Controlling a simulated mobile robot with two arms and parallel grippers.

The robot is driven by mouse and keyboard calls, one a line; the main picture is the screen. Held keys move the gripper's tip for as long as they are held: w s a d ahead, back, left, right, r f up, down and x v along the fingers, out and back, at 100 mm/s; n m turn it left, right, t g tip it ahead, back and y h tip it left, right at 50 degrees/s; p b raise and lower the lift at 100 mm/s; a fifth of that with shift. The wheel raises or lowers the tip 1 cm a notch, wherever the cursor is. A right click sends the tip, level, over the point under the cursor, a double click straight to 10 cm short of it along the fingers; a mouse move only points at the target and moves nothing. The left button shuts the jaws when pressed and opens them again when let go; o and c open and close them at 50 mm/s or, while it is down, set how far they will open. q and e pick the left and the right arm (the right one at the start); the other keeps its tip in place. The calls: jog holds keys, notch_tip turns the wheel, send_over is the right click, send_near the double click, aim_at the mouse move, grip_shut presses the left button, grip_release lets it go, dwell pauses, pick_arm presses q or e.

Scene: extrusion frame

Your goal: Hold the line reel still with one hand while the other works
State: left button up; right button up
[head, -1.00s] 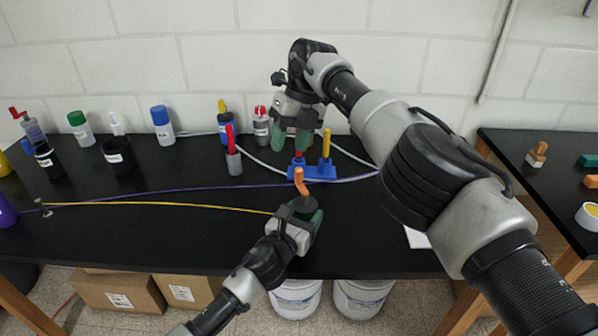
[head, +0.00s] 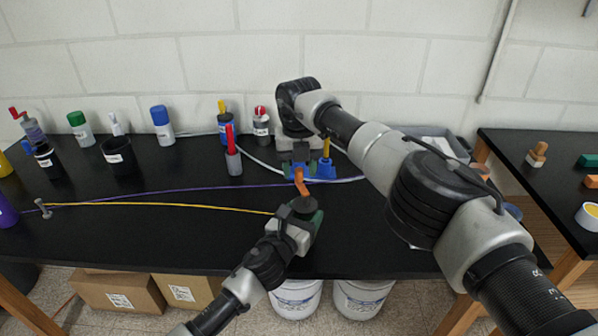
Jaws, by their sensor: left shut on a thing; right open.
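My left gripper (head: 305,214) is shut on the line reel at the front middle of the table. The reel's orange handle (head: 301,183) sticks up above the jaws; the rest is hidden. A yellow line (head: 160,204) runs from a metal pin (head: 43,208) at the left to the reel. My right gripper (head: 299,163) is open just behind the orange handle, low over the left part of a blue block (head: 323,174). A yellow peg (head: 326,147) stands in the block to the right of the gripper. The gripper hides the block's left part.
A purple line (head: 190,189) crosses the table behind the yellow one. A grey bottle with a red top (head: 233,158) stands left of my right gripper. Dark cups (head: 118,155) and several bottles stand at the back left.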

jog(key=shift+f, duration=0.75)
grip_shut()
jog(key=shift+a+n, duration=0.15)
jog(key=shift+n, duration=0.15)
jog(key=shift+s+a+r+n, duration=0.1)
jog(key=shift+s+a+n, duration=0.2)
jog(key=shift+n, duration=0.95)
jog(key=shift+s+a+f+n, duration=0.1)
jog(key=shift+s+a+n, duration=0.15)
jog(key=shift+n, duration=0.95)
jog(key=shift+s+a+r+n, duration=0.1)
jog(key=shift+s+a+n, duration=0.2)
jog(key=shift+n, duration=0.95)
